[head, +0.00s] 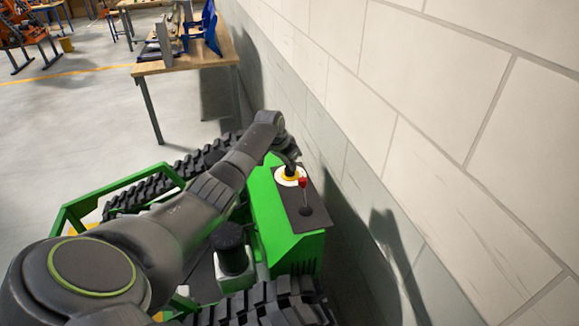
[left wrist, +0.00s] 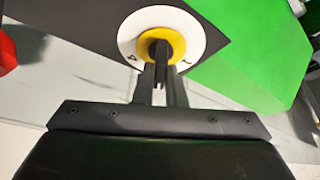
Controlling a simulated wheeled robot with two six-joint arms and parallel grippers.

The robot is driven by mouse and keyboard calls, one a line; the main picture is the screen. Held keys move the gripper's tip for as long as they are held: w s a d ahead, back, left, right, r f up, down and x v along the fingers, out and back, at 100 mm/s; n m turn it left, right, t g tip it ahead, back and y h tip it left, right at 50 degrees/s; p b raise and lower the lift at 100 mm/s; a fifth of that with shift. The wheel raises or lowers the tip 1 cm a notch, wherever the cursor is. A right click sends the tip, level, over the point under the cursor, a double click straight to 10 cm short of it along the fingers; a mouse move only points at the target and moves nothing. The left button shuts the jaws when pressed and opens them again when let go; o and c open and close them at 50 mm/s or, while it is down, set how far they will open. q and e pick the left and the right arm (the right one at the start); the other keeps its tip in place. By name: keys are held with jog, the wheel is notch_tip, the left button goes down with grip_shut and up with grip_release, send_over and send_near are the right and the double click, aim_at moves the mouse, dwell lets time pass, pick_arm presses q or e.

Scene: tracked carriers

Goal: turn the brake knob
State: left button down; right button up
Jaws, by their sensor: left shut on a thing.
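The brake knob (left wrist: 177,47) is yellow with a dark centre and sits on a round white dial (left wrist: 205,28) with dark marks. In the head view the yellow knob (head: 290,178) shows on the dark panel (head: 311,219) on top of the green carrier (head: 279,225). My left gripper (left wrist: 160,78) is shut on the knob's dark middle part, with its fingers pointing at the dial. In the head view my left gripper (head: 291,168) reaches down onto the knob and hides part of it. My right gripper is in neither view.
A lever with a red tip (head: 303,182) stands on the panel close beside the dial. A block wall (head: 400,120) runs along the carrier's right side. Black tracks (head: 195,166) flank the carrier. A wooden table (head: 185,62) stands farther back.

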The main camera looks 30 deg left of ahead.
pick_arm(q)
jog(key=shift+a+f+m+b, duration=0.1)
jog(key=shift+f+m+b, duration=0.1)
jog(key=shift+m+b, duration=0.25)
jog(key=m+g+h+b, duration=0.1)
jog(key=m+b, duration=0.3)
jog(key=b, duration=0.1)
jog(key=m+g+h+b, duration=0.1)
jog(key=m+h+b, duration=0.1)
jog(key=m+b, duration=0.2)
jog(key=shift+w+a+b, duration=0.1)
jog(key=shift+w+b, duration=0.05)
jog(key=shift+b, duration=0.9)
jog(key=shift+r+m+b, duration=0.15)
jog(key=shift+m+b, duration=0.5)
jog(key=shift+b, duration=0.5)
jog(key=shift+g, duration=0.3)
jog(key=c, duration=1.5)
grip_release()
jog(key=shift+r, duration=0.15)
